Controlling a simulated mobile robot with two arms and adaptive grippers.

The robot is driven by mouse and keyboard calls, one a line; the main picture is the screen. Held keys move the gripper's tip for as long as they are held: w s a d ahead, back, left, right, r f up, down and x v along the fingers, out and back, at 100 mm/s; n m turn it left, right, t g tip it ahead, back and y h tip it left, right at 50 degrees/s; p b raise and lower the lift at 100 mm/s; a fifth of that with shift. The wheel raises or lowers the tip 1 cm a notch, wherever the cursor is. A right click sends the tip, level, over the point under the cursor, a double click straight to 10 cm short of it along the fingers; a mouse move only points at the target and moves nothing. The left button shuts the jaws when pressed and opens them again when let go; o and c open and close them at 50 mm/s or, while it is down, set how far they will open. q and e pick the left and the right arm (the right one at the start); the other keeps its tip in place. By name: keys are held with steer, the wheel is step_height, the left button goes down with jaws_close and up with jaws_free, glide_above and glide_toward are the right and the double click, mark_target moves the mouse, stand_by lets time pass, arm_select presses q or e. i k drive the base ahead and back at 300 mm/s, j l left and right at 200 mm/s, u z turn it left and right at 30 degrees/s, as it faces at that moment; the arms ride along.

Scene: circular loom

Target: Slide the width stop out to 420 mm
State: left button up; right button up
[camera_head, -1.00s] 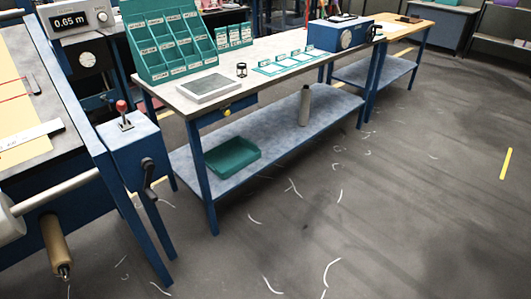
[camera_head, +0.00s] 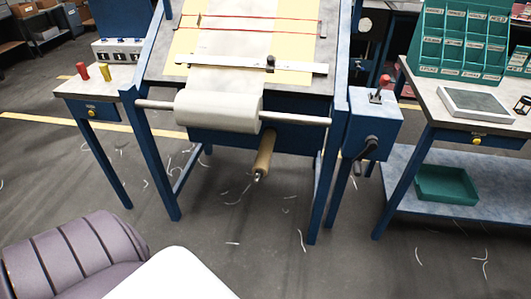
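The loom's sloping bed (camera_head: 330,60) stands in the middle of the camera_head view, with pale fabric on yellow boards. A pale ruler bar (camera_head: 215,62) lies across it, tilted slightly down to the right. A small dark block (camera_head: 270,63) sits on the bar right of its middle and looks like the width stop. The scale marks are too small to read. Neither gripper is in view. Part of my own body, purple-grey and white, fills the lower left, well short of the loom.
A fabric roll (camera_head: 220,112) on a rod crosses the loom's front, with a wooden handle (camera_head: 264,155) below. A blue box (camera_head: 375,122) with a red-knobbed lever and crank stands at right. A small table (camera_head: 75,83) is at left, a workbench (camera_head: 455,118) at right. Floor before the loom is clear except for scraps.

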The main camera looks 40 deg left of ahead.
mark_target(270, 61)
steer(key=i+l, duration=0.3)
steer(key=i, duration=0.2)
steer(key=i+l, duration=0.3)
steer(key=i, duration=0.15)
steer(key=i+l, duration=0.3)
steer(key=i, duration=0.2)
steer(key=i+l, duration=0.3)
steer(key=i, duration=0.15)
steer(key=u, duration=2.35)
steer(key=i+l+u, duration=0.1)
